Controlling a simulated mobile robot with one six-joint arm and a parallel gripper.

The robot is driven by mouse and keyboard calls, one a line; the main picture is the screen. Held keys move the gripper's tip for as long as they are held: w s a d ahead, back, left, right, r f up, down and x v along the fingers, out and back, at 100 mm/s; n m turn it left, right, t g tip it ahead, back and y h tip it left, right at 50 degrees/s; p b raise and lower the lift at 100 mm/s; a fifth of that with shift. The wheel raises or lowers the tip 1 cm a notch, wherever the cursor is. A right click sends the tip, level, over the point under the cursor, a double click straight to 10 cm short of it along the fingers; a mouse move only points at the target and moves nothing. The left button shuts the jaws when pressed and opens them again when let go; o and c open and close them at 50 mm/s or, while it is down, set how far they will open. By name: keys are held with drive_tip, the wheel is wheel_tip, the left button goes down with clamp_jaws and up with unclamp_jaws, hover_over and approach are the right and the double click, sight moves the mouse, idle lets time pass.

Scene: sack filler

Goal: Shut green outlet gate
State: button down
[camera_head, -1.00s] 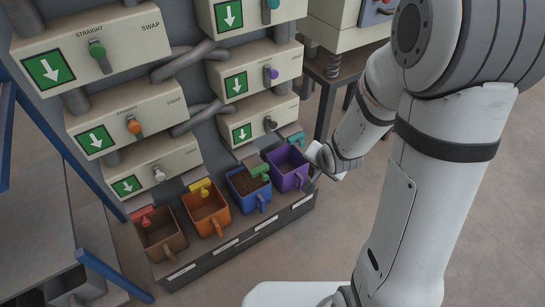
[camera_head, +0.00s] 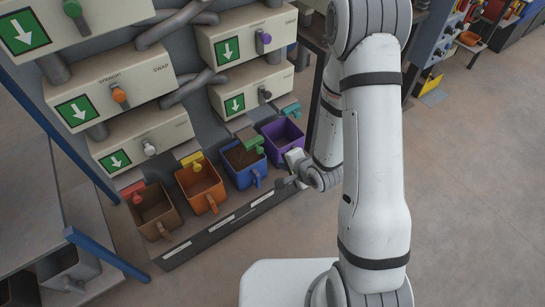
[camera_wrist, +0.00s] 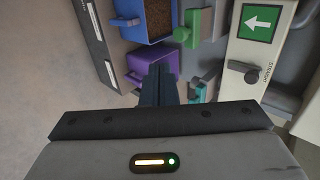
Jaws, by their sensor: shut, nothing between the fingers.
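The green outlet gate (camera_head: 252,143) sits above the blue bin (camera_head: 244,178) at the foot of the machine. In the wrist view the green gate (camera_wrist: 188,28) shows as a block with a tab, beside the blue bin with dark brown grains. Whether the gate is open or shut I cannot tell. My gripper (camera_head: 286,182) is low in front of the purple bin (camera_head: 283,143), apart from the green gate. In the wrist view its dark fingers (camera_wrist: 160,78) are together and empty, overlapping the purple bin and pointing up the picture.
Teal (camera_head: 291,110), yellow (camera_head: 192,160) and red (camera_head: 134,192) gates sit along the same row. Orange (camera_head: 201,190) and brown (camera_head: 154,212) bins stand to the left. A dark rail (camera_head: 215,233) runs in front. The floor on the right is clear.

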drive_tip(key=shift+b+x, duration=1.5)
drive_tip(key=shift+b, duration=1.65)
drive_tip(key=b, duration=0.1)
approach(261, 153)
drive_tip(key=shift+x, duration=3.05)
